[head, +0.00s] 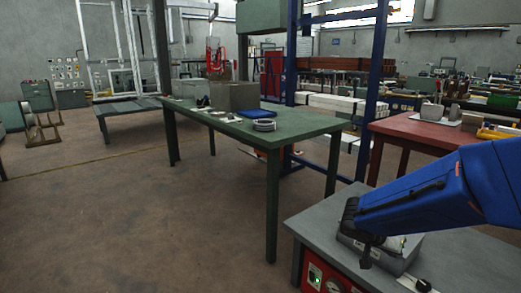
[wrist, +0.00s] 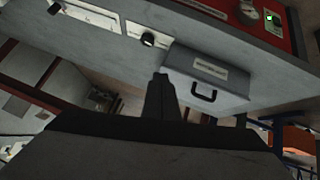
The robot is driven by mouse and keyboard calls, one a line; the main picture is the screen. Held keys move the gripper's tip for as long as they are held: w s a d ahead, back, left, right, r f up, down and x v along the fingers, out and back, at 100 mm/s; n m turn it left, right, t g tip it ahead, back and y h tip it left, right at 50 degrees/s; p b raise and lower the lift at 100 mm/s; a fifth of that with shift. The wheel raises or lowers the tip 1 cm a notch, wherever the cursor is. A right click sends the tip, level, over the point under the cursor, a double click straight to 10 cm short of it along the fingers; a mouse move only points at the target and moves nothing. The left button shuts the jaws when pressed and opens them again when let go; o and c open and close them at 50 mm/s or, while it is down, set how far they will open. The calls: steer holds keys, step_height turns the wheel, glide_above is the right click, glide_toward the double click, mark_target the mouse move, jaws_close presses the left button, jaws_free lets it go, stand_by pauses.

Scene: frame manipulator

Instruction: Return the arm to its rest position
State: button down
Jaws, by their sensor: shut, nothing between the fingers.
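My gripper (wrist: 160,76) points down the middle of the wrist view, its two dark fingers together with nothing between them. In the head view, my blue arm reaches in from the right, and the dark gripper (head: 366,262) hangs low at its left end. It is over or beside a grey case (head: 390,256) on a grey cabinet (head: 455,262). In the wrist view, the case (wrist: 207,70) shows a pale label and a black handle, close to the right of the fingertips. I cannot tell whether they touch.
The cabinet's red panel (head: 325,280) has a green light. A green table (head: 300,128) with a box, a blue tray and a coil stands beyond. A red table (head: 405,130) holds items at right. Open floor (head: 150,220) lies to the left.

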steer(key=s+a+r+n+y, duration=0.2)
steer(key=s+a+n, duration=0.1)
steer(key=s, duration=0.4)
steer(key=s+a+r+n+y, duration=0.3)
steer(key=s+a, duration=0.1)
steer(key=s, duration=0.3)
steer(key=s+a+r+n+t+y, duration=0.1)
steer(key=s+a+r+n+y, duration=0.1)
steer(key=s, duration=0.5)
steer(key=shift+s+a+r+n+y, duration=0.15)
steer(key=shift+s+a+n+y, duration=0.3)
steer(key=shift+a, duration=0.35)
